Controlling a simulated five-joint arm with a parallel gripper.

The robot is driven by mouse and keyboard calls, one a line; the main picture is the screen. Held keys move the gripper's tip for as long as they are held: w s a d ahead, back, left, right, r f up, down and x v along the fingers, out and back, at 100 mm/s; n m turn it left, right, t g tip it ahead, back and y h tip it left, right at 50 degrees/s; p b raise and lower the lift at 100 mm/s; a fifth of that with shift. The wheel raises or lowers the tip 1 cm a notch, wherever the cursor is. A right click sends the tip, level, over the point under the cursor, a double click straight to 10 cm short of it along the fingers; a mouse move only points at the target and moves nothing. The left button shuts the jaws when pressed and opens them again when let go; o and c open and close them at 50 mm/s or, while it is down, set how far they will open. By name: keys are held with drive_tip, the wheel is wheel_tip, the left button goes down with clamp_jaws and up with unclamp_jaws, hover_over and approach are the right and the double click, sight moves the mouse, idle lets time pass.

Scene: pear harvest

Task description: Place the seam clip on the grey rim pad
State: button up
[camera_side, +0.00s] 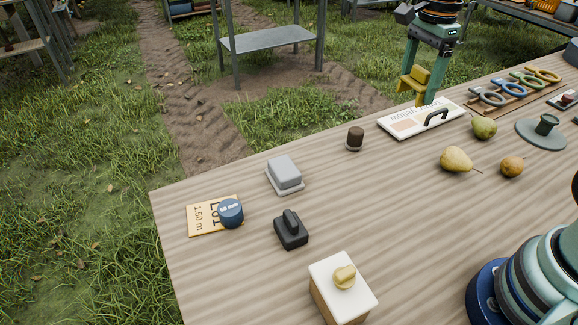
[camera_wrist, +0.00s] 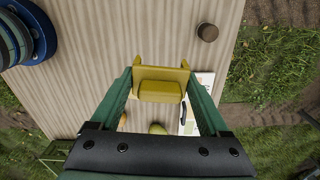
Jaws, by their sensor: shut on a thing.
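My gripper (camera_side: 419,88) is shut on a yellow clip (camera_side: 412,82) with short prongs, which I take as the seam clip. It hangs above the far side of the table, over the white lettered board. In the wrist view the clip (camera_wrist: 160,90) sits level between the two green fingers of my gripper (camera_wrist: 160,78). A light grey block on a thin grey base (camera_side: 285,173) stands near the table's left-back edge, well left of my gripper. It may be the grey rim pad, but I cannot tell for sure.
A dark brown cylinder (camera_side: 355,138) stands between the grey block and the white board (camera_side: 420,118). A black block (camera_side: 291,230), blue knob (camera_side: 230,212) and white-topped box (camera_side: 343,289) are nearer. Pears (camera_side: 456,159) and a grey-green disc (camera_side: 541,134) lie right.

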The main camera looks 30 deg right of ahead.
drive_tip(key=w+a+r, duration=0.3)
drive_tip(key=w+a, duration=0.4)
drive_tip(key=a, duration=0.3)
drive_tip(key=n, duration=0.1)
hover_over(284, 166)
wheel_tip(284, 166, down, 19)
drive_tip(key=shift+f, duration=0.1)
